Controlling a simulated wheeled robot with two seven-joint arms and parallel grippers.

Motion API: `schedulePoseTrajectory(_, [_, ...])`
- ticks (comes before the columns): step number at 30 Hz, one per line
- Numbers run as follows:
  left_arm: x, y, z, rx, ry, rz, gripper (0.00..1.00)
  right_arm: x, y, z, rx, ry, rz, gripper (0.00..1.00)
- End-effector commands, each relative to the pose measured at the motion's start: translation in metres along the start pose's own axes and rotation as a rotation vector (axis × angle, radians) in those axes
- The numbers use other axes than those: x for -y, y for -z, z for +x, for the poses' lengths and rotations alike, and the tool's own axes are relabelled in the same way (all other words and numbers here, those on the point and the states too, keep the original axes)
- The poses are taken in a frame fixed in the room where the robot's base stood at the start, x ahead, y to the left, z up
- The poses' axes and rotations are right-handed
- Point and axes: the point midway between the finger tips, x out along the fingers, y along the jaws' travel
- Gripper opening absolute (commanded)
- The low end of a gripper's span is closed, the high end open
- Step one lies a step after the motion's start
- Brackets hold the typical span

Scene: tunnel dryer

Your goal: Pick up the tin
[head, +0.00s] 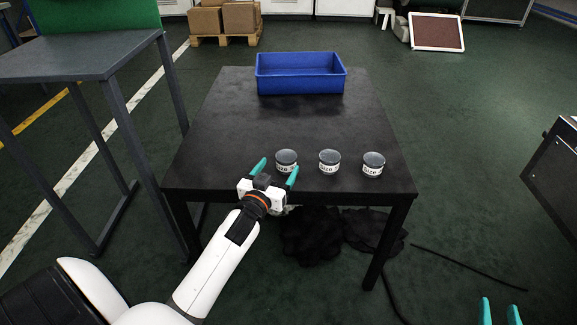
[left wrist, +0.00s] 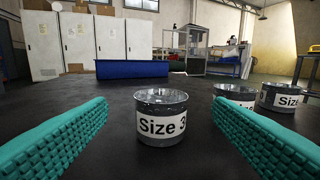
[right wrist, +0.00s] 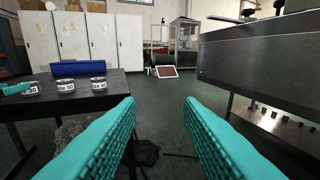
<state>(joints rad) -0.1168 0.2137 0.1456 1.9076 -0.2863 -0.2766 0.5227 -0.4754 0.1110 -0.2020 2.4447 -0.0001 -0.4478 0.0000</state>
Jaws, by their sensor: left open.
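Three short round grey tins with white "Size" labels stand upright in a row near the front edge of the black table: the left tin (head: 286,161), the middle tin (head: 329,161) and the right tin (head: 373,164). My left gripper (head: 278,168) is open at the left tin. In the left wrist view that tin (left wrist: 162,118), labelled "Size 3" with the rest unclear, stands between the lines of the teal fingers, at or just past their tips, with gaps on both sides. My right gripper (head: 500,304) is open and empty, low at the right, away from the table.
A blue bin (head: 300,84) stands at the table's far end; the tabletop between it and the tins is clear. A grey table (head: 75,57) stands at left. A dark machine (right wrist: 255,60) stands at right. Dark cloth-like heaps (head: 312,235) and a cable lie on the floor.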

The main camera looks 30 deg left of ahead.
Motion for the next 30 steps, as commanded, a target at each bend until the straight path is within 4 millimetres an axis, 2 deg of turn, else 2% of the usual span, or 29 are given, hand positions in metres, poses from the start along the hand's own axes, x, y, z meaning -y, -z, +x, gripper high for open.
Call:
schedulePoseTrajectory(3, [0.000,0.001,0.011,0.000,0.000,0.001,0.75,-0.002,-0.010,0.002,0.070,-0.004,0.002,0.34])
schedulePoseTrajectory(11, [0.000,0.002,0.023,0.000,0.000,0.000,0.75,-0.004,-0.025,0.002,0.174,-0.010,0.004,0.34])
schedulePoseTrajectory(21, [0.001,0.004,0.058,0.000,0.001,0.002,0.75,-0.011,-0.072,-0.012,0.504,-0.028,0.014,0.34])
schedulePoseTrajectory(30, [0.002,0.003,0.066,-0.002,0.001,0.000,0.75,-0.013,-0.084,-0.018,0.581,-0.031,0.017,0.34])
